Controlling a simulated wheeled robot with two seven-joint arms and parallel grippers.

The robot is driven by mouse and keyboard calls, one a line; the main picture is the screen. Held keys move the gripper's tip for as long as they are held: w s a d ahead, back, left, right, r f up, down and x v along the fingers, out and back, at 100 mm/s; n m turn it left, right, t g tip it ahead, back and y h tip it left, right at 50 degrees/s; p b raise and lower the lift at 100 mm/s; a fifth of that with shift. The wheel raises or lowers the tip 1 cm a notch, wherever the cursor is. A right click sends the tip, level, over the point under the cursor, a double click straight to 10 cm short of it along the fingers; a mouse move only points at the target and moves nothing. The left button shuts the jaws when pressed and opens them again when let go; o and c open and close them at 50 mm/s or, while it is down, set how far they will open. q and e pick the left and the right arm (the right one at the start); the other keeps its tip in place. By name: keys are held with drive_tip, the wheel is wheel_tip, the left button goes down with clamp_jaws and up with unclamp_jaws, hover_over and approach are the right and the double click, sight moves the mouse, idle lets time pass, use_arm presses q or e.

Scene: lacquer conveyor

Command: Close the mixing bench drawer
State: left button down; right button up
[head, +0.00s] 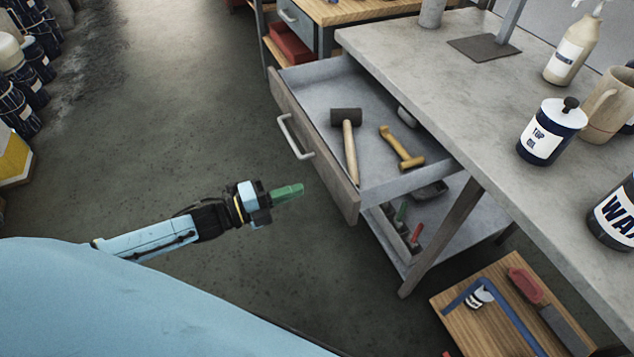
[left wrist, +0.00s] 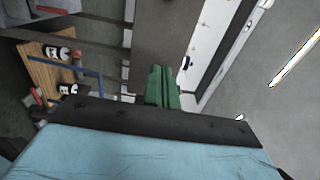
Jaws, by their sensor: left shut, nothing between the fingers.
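The mixing bench drawer (head: 318,150) stands pulled out from the grey bench (head: 440,85). Its wooden front with a pale bar handle (head: 295,138) faces left. Inside the drawer lie a dark-headed mallet (head: 349,140) and a yellow-brown tool (head: 401,148). My left gripper (head: 290,191), with green fingers, is shut and empty. In the head view it shows to the left of the drawer front's near end, apart from it. The green fingers also show together in the left wrist view (left wrist: 162,88). My right gripper is not in view.
A dark-topped pump bottle (head: 550,132), a WAX container (head: 615,215) and a mug (head: 606,95) stand on the bench. A wooden board (head: 465,318) with tools lies low at the bottom right. Cans (head: 20,70) line the far left. The floor left of the drawer is clear.

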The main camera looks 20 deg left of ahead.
sight(329, 178)
use_arm(q)
drive_tip(key=x, duration=0.6)
drive_tip(key=shift+w+b, duration=0.15)
drive_tip(key=shift+b, duration=0.2)
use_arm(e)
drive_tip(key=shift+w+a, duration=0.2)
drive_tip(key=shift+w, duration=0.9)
use_arm(q)
drive_tip(key=shift+w+d, duration=0.1)
